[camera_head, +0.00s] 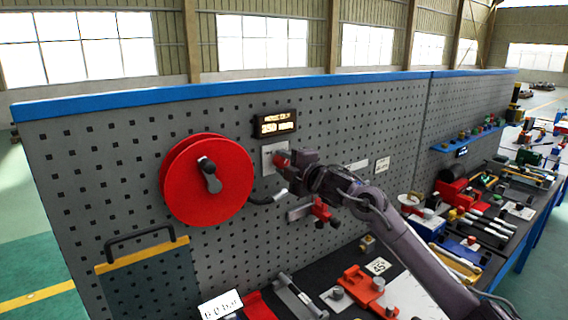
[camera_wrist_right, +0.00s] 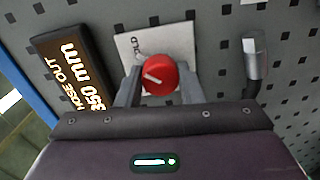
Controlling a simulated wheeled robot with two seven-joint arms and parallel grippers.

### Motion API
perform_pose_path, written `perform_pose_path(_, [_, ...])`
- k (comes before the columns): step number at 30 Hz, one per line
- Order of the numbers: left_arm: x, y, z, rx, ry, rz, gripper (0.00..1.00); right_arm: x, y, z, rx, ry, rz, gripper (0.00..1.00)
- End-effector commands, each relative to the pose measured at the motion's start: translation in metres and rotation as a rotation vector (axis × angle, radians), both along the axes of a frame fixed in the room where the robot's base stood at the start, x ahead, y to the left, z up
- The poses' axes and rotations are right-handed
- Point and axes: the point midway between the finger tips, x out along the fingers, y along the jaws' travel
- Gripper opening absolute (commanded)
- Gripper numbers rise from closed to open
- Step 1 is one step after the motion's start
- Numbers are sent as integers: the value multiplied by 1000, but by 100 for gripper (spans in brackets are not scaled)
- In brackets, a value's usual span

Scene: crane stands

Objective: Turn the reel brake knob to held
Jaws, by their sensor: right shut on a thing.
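The red reel brake knob (camera_wrist_right: 160,75) sits on a pale plate (camera_wrist_right: 128,45) on the pegboard, with a white pointer mark on its face. The plate carries lettering, of which only part shows beside the knob. My right gripper (camera_wrist_right: 158,84) is shut on the knob, one finger on each side of it. In the head view my right gripper (camera_head: 287,163) is at the knob, covering most of it, and the plate (camera_head: 269,157) shows to its left. My left gripper is not in view.
A display reading "HOSE OUT 350 mm" (camera_wrist_right: 75,75) is beside the plate; in the head view it (camera_head: 275,123) is above it. A cluttered bench (camera_head: 480,215) extends right.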

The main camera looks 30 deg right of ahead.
Motion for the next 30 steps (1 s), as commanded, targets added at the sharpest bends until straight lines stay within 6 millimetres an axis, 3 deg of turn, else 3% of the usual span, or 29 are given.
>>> perform_pose_path(22, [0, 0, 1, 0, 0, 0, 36, 0, -1, 0, 90, 13, -3, 11])
perform_pose_path(23, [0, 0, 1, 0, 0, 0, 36, 0, -1, 0, 90, 13, -3, 35])
perform_pose_path(27, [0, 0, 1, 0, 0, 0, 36, 0, -1, 0, 89, 13, -2, 54])
perform_pose_path(30, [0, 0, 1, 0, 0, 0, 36, 0, -1, 0, 89, 13, -2, 56])
